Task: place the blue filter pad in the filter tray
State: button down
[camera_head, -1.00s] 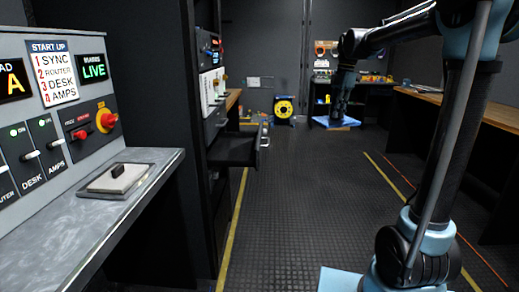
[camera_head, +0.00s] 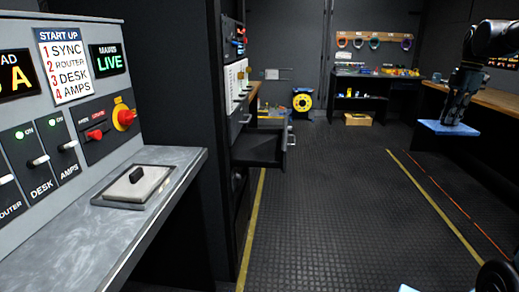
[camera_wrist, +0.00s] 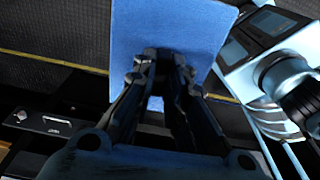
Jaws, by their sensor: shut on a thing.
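The blue filter pad (camera_head: 448,128) is a flat blue square at the right of the head view, held level above the floor. It also fills the upper middle of the wrist view (camera_wrist: 190,30). My gripper (camera_head: 455,118) is shut on the pad from above; its fingers also show in the wrist view (camera_wrist: 165,75). No blue pad lies elsewhere in view. I cannot tell for certain which thing is the filter tray; an open black drawer (camera_head: 262,150) sticks out of the rack at the centre left.
A console with switches (camera_head: 60,140) and a metal ledge (camera_head: 160,215) stands at the left, with a lidded plate (camera_head: 135,186) on it. A wooden counter (camera_head: 495,97) runs along the right. A workbench (camera_head: 360,75) stands at the back. The floor between is clear.

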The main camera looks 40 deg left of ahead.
aim_at(261, 145)
jog(key=u, duration=0.05)
jog(key=k, duration=1.15)
jog(key=u, duration=1.15)
jog(key=i, duration=1.55)
